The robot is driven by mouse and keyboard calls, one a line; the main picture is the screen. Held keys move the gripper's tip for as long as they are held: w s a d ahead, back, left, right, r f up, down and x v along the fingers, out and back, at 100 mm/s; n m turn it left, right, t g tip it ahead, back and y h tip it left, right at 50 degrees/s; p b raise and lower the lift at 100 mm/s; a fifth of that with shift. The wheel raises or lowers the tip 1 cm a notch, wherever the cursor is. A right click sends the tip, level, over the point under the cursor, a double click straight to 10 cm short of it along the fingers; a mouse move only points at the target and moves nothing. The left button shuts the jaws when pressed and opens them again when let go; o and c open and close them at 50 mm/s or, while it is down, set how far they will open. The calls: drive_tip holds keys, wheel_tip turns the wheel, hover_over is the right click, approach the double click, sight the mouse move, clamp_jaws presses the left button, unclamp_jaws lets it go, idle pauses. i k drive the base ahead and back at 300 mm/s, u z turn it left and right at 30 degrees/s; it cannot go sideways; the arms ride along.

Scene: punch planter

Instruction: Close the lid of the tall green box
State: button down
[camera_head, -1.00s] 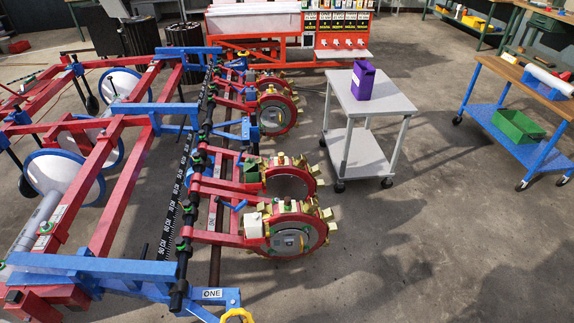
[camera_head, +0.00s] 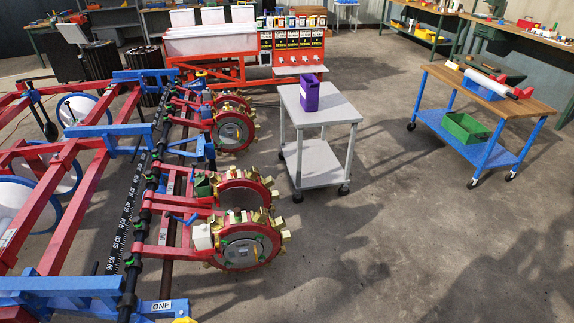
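A small dark green box (camera_head: 204,185) sits on the red planter frame, beside the toothed wheel of the middle row unit. It is too small in this view to tell whether its lid is open or shut. A white box (camera_head: 203,236) sits on the nearest row unit, in front of the green one. My gripper is not in view.
The red and blue planter frame (camera_head: 70,221) fills the left side. A grey cart (camera_head: 340,108) carries a purple bin (camera_head: 310,93). A blue cart (camera_head: 440,118) with a green crate (camera_head: 465,127) stands at right. The floor at front right is clear.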

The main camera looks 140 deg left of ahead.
sight(200, 177)
drive_tip(key=z, duration=1.55)
drive_tip(key=k, duration=1.8)
drive_tip(key=z, duration=2.95)
